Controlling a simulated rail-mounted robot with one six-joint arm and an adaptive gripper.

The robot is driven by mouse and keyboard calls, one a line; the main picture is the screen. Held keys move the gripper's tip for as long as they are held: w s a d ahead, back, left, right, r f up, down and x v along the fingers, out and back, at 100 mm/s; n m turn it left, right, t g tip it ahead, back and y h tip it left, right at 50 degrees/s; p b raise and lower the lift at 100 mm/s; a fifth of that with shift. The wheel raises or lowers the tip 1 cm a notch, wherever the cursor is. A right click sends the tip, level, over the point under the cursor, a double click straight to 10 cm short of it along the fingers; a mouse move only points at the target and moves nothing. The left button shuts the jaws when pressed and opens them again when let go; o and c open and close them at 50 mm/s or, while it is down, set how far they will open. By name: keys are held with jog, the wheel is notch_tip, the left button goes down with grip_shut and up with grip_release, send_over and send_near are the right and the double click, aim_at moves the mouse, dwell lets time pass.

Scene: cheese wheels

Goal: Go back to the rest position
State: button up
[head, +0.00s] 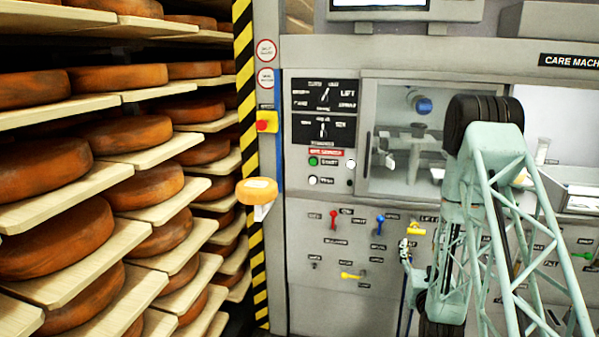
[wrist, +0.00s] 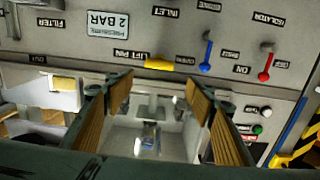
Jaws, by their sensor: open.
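My gripper (wrist: 160,88) is open and empty in the wrist view, its two tan-padded fingers spread apart. The machine panel shows upside down there. A yellow handle (wrist: 159,65) by the "LIFT PIN" label shows just above the gap between the fingertips; I cannot tell how far it is from them. In the head view this yellow handle (head: 415,229) sits beside my pale green lattice arm at the right. The fingers cannot be made out clearly in the head view.
Shelves of cheese wheels (head: 135,133) fill the left. A striped post (head: 247,100) and a small yellow wheel on a bracket (head: 257,191) stand beside the machine. Red (head: 333,218) and blue (head: 379,221) levers stick out of the panel. A windowed chamber (head: 400,180) lies behind my arm.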

jog(key=s+a+r+n+g+y, duration=0.1)
jog(key=s+a+r+g, duration=0.15)
jog(key=a+r, duration=0.4)
jog(key=s+a+r+g+y, duration=0.1)
jog(key=a+r+g+y, duration=0.2)
jog(key=r, duration=0.6)
jog(key=s+a+r+n+g, duration=0.1)
jog(key=s+a+r, duration=0.25)
jog(key=s, duration=0.35)
jog(key=s+a+r+g, duration=0.1)
jog(key=s+a+r, duration=0.25)
jog(key=s, duration=0.25)
jog(key=s+a+r+g, duration=0.2)
jog(key=s, duration=1)
jog(key=s+a+r+g, duration=0.1)
jog(key=s+a+r, duration=0.1)
jog(key=s, duration=1.1)
jog(key=s+a+r+n+g+y, duration=0.1)
jog(key=s+a+r+g, duration=0.1)
jog(key=s, duration=1.1)
jog(key=shift+a+r+g+p, duration=0.3)
jog(key=shift+a+g+p, duration=0.05)
jog(key=shift+a, duration=0.05)
dwell(1.0)
